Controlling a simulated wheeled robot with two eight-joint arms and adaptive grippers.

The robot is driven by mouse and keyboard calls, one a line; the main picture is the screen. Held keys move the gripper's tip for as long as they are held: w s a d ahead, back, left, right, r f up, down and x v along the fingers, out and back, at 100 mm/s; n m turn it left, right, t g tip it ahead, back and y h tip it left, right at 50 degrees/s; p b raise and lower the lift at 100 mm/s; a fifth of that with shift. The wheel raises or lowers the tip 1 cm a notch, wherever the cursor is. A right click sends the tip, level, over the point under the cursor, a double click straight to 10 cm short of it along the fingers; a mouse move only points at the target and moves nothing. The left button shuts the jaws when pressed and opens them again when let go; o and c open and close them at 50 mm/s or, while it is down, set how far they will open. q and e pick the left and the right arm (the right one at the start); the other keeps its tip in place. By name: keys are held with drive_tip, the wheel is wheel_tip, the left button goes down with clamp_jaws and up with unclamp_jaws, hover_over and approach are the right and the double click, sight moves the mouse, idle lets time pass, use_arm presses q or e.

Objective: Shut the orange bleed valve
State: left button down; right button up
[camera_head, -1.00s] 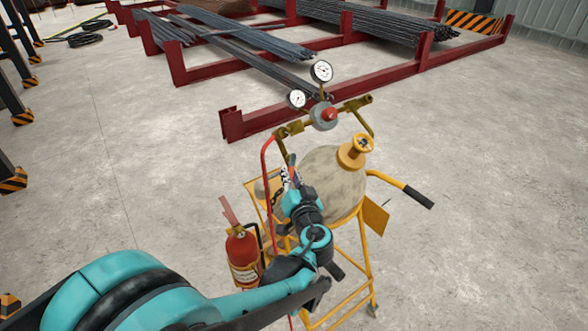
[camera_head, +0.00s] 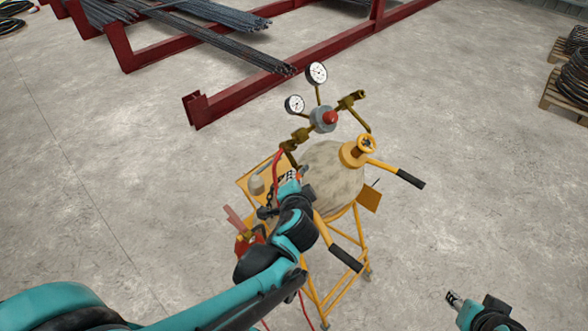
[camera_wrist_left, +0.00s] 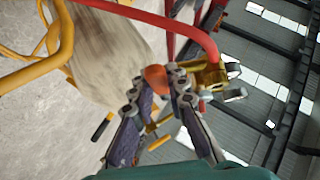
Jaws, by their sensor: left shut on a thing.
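The orange bleed valve (camera_wrist_left: 155,78) shows in the left wrist view as a small rounded orange piece beside a brass fitting (camera_wrist_left: 208,76). My left gripper (camera_wrist_left: 158,84) has its two fingers on either side of it, shut on it. In the head view my left gripper (camera_head: 292,178) is at the upper left side of the pale tank (camera_head: 332,182), below the gauges, and its own wrist hides most of the valve. My right gripper (camera_head: 454,299) is at the lower right, away from the cart; its finger opening is too small to tell.
The yellow cart (camera_head: 361,238) carries the tank, with black-gripped handles. Two gauges (camera_head: 316,73) and a regulator (camera_head: 322,119) stand above it. A red hose (camera_wrist_left: 140,14) passes close to my left fingers. A red extinguisher (camera_head: 243,245) is partly hidden by my arm.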

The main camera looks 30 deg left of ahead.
use_arm(q)
drive_tip(key=shift+a+r+m+p, duration=0.15)
drive_tip(key=shift+r+m+p, duration=0.05)
drive_tip(key=shift+m+p, duration=0.25)
drive_tip(key=shift+h, duration=0.3)
drive_tip(key=c, duration=1.5)
unclamp_jaws()
drive_tip(key=shift+v, duration=6)
drive_tip(key=shift+w+r, duration=0.1)
